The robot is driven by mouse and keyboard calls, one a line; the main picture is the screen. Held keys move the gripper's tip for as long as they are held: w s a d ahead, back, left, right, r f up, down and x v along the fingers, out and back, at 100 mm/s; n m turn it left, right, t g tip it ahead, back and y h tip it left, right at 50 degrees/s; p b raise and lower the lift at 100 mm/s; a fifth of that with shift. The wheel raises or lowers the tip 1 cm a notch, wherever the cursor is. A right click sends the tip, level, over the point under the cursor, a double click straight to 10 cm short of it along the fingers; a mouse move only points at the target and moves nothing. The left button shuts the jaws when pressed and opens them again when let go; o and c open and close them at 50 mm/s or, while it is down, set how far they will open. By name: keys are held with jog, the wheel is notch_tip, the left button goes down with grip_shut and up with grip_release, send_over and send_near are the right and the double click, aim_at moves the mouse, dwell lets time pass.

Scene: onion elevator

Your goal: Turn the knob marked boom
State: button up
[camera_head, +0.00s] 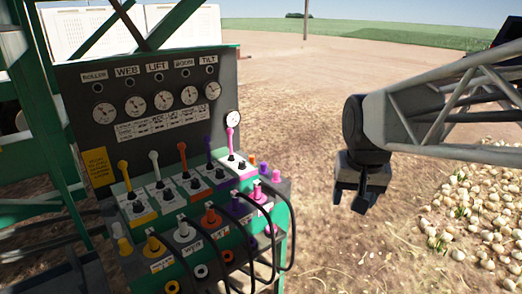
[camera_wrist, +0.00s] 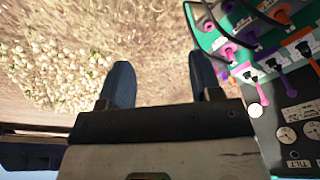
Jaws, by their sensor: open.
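The knob marked boom (camera_head: 185,73) is a small dark knob under the BOOM label, in the upper row of the dark control panel (camera_head: 75,135). It sits between the LIFT knob (camera_head: 158,77) and the TILT knob (camera_head: 210,71). My gripper (camera_head: 352,203) hangs in the air well to the right of the panel, pointing down, apart from everything. In the wrist view its two dark blue fingers (camera_wrist: 160,65) are spread with nothing between them. The wrist view shows the panel's edge upside down at right, with the TILT label; I cannot make out the boom knob there.
Gauges (camera_head: 189,95) sit below the knobs. Coloured levers (camera_head: 183,155) and hose couplings with black hoses (camera_head: 285,235) project below the panel. A lone gauge (camera_head: 233,118) stands near the panel's right edge. Onions (camera_head: 475,215) lie at right. The space between gripper and panel is open.

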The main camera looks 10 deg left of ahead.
jog(key=w+a, duration=0.7)
jog(key=w, duration=0.6)
jog(key=m+g, duration=0.2)
send_over(220, 170)
notch_tip(220, 170, down, 15)
jog(key=shift+s+f, duration=0.1)
jog(key=shift+f, duration=0.05)
jog(key=shift+a, duration=0.1)
jog(key=shift+f, duration=0.1)
jog(key=shift+f, duration=3.85)
jog(key=shift+c, duration=0.3)
